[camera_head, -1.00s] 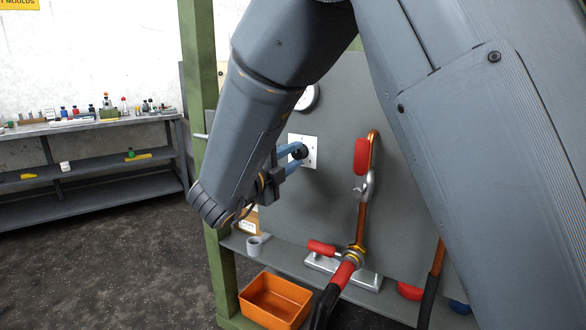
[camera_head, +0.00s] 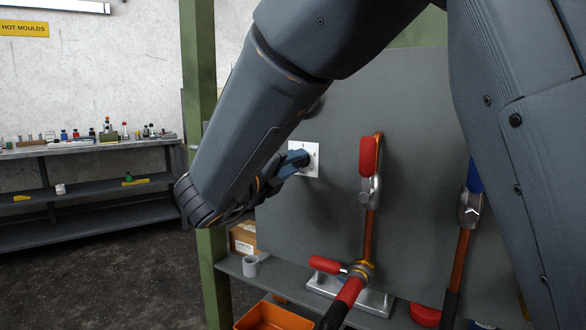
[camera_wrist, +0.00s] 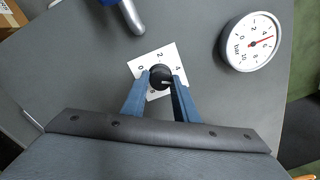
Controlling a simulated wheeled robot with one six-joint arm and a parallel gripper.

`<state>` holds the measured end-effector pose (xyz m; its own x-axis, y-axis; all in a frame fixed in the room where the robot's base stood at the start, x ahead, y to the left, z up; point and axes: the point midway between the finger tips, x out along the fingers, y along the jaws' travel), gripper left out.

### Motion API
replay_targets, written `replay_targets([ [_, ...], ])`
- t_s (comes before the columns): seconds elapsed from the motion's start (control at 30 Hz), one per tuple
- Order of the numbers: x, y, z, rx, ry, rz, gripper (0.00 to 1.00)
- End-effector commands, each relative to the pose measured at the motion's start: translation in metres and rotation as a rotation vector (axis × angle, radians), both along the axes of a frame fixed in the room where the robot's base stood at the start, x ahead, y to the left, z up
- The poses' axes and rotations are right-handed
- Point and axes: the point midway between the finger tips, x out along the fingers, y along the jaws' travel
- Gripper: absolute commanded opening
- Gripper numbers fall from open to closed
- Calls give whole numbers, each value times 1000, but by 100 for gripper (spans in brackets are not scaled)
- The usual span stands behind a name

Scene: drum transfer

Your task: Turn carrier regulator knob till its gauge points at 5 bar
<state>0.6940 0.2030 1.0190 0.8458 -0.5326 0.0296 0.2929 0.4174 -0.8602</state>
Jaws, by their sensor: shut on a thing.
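The black regulator knob (camera_wrist: 160,76) sits on a white dial plate (camera_wrist: 142,66) with numbers around it, fixed to the grey panel. My gripper (camera_wrist: 161,78) has its two blue fingers on either side of the knob and is shut on it. In the head view my gripper (camera_head: 299,161) is at the plate (camera_head: 312,147) and mostly covers the knob. The round white gauge (camera_wrist: 252,41) is at the upper right of the wrist view. Its red needle points between 4 and 6, close to the middle. In the head view my arm hides the gauge's face.
A red-handled valve (camera_head: 369,157) on a copper pipe stands right of the knob. A red-handled lever (camera_head: 327,264) is below it. A grey cup (camera_head: 250,265) and a cardboard box (camera_head: 243,238) are on the low shelf. An orange bin (camera_head: 275,318) is below.

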Motion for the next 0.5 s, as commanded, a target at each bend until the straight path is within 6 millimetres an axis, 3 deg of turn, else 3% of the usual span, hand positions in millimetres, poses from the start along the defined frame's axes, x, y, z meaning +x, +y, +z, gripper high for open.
replay_targets([
  [0.37,0,0,-1,3,1,-1,4],
  [0.4,0,0,-1,3,1,-1,32],
  [0.5,0,0,-1,3,1,-1,45],
])
